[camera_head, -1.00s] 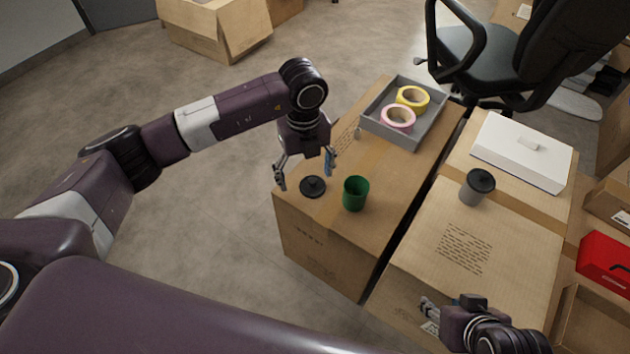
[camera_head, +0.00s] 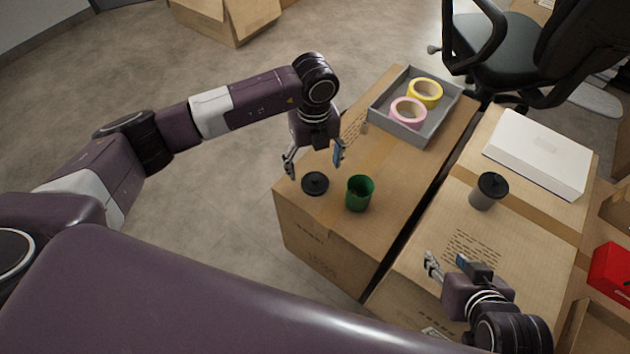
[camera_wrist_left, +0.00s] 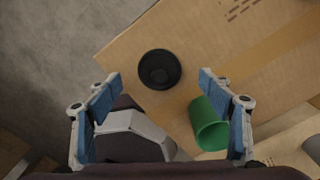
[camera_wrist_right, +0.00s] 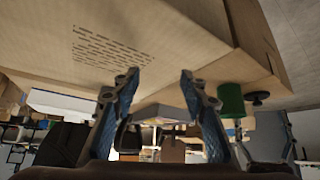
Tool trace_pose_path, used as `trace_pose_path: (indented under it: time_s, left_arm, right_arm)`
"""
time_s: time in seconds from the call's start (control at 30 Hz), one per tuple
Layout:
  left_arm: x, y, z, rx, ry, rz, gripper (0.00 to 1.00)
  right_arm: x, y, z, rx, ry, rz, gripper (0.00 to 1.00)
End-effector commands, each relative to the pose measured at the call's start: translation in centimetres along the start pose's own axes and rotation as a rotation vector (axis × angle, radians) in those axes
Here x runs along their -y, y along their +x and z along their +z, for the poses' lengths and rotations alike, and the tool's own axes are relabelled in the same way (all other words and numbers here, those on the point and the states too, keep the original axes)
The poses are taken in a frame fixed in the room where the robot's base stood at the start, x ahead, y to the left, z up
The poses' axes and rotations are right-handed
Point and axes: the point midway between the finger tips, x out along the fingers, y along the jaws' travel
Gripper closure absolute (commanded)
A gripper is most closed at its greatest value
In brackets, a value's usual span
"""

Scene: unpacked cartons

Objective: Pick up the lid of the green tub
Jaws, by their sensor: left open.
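The green tub (camera_head: 359,194) stands upright and uncovered near the front of the left carton; something dark shows inside it. A round black lid (camera_head: 315,183) lies on the carton just left of it, also in the left wrist view (camera_wrist_left: 159,69). My left gripper (camera_head: 315,164) is open and empty above the lid; in the left wrist view the lid appears between and beyond the spread fingers, with the tub (camera_wrist_left: 208,124) near the right finger. My right gripper (camera_head: 446,262) is open and empty over the right carton.
A grey tub with a black lid on it (camera_head: 488,191) and a white box (camera_head: 539,154) stand on the right cartons. A grey tray (camera_head: 401,131) holds a yellow and a pink tape roll at the left carton's back. A dark gap separates the cartons.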

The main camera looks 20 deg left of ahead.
Motion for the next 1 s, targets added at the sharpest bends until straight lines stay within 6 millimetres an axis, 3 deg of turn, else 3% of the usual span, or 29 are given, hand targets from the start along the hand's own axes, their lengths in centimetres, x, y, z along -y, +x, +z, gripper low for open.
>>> trace_pose_path:
  time_s: [0.33,0.7,1.0]
  left_arm:
    - [-0.1,3.7,-0.3,-0.001,0.000,0.000,0.27]
    - [-0.1,4.2,-0.3,-0.001,0.000,0.000,0.27]
    - [-0.1,4.2,-0.2,-0.001,0.000,0.000,0.57]
  right_arm:
    - [0.8,0.4,-6.4,-0.264,-0.004,-0.015,0.60]
    - [0.9,0.1,-7.6,-0.312,-0.005,-0.018,0.60]
    - [0.9,0.1,-7.6,-0.311,-0.005,-0.017,0.60]
